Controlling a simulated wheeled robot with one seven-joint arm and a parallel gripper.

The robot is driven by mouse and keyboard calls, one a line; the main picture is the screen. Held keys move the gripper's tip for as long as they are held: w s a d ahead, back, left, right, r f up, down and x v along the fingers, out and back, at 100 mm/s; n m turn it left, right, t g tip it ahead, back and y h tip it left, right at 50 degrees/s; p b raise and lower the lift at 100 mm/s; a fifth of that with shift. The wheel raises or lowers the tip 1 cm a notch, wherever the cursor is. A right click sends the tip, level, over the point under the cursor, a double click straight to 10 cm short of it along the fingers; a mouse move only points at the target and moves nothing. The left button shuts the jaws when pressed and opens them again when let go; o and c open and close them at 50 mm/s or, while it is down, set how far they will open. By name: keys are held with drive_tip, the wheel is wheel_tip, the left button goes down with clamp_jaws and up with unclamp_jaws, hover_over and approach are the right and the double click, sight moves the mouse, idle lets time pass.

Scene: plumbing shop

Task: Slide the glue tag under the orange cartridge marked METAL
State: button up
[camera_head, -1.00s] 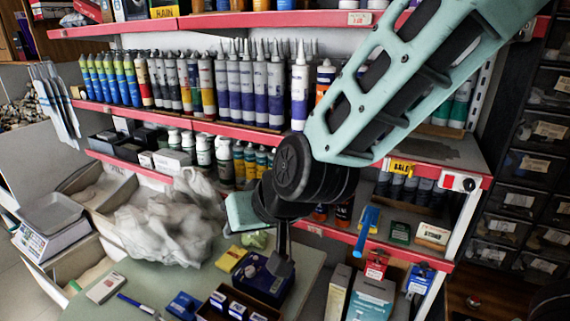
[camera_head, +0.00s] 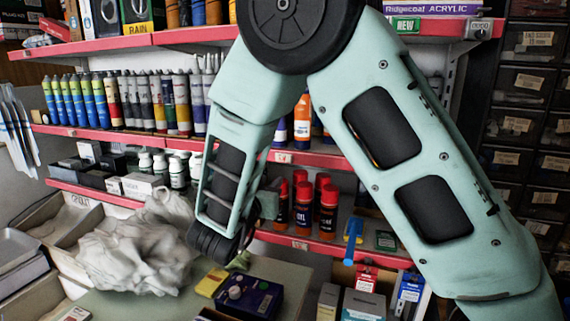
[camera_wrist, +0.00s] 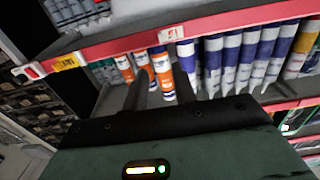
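Orange-and-white cartridges (camera_wrist: 162,70) stand on the middle shelf and look upside down in the wrist view; one also shows in the head view (camera_head: 302,122). The lettering on them is too small to read. A white tag (camera_wrist: 172,33) sits on the red shelf edge close to the orange cartridges; it seems the same one as in the head view (camera_head: 283,157). Its wording is unreadable, so I cannot tell whether it is the glue tag. My gripper (camera_wrist: 164,88) faces the shelf, its dark fingers apart and nothing seen held.
Purple-and-white tubes (camera_wrist: 232,52) stand beside the orange cartridges. Red-capped cans (camera_head: 304,203) stand on the shelf below. A crumpled plastic bag (camera_head: 135,250) and a dark blue box (camera_head: 249,297) lie on the counter in front.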

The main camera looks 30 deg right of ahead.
sight(290, 160)
drive_tip(key=p+x, duration=0.2)
drive_tip(key=x, duration=1.2)
drive_tip(key=shift+w+d, duration=0.25)
drive_tip(key=shift+d, duration=0.05)
